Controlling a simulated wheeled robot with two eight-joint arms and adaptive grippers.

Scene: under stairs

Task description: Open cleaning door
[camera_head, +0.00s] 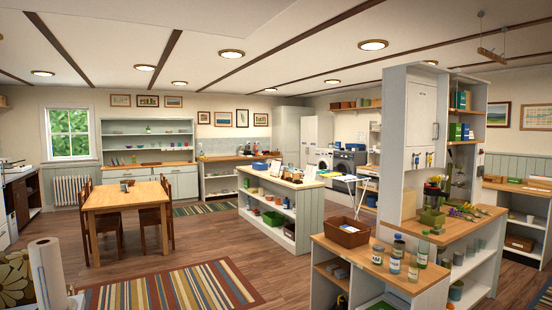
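No door is marked as the cleaning door, so I cannot tell which one it is. A tall pale cabinet (317,133) with a shut front stands by the back right wall, partly hidden low down by the shelf island. A tall grey-white unit (292,128) stands to its left. A closed pale wall-cabinet door (420,112) is on the side of the tall shelf divider at right, with small items hanging below it. Neither of my grippers is in view.
A wooden table (128,196) with chairs stands at left. A shelf island (283,182) is in the middle and a wood-topped counter (386,262) with jars is at front right. Bare wood floor (262,258) lies between, beside a striped rug (176,290).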

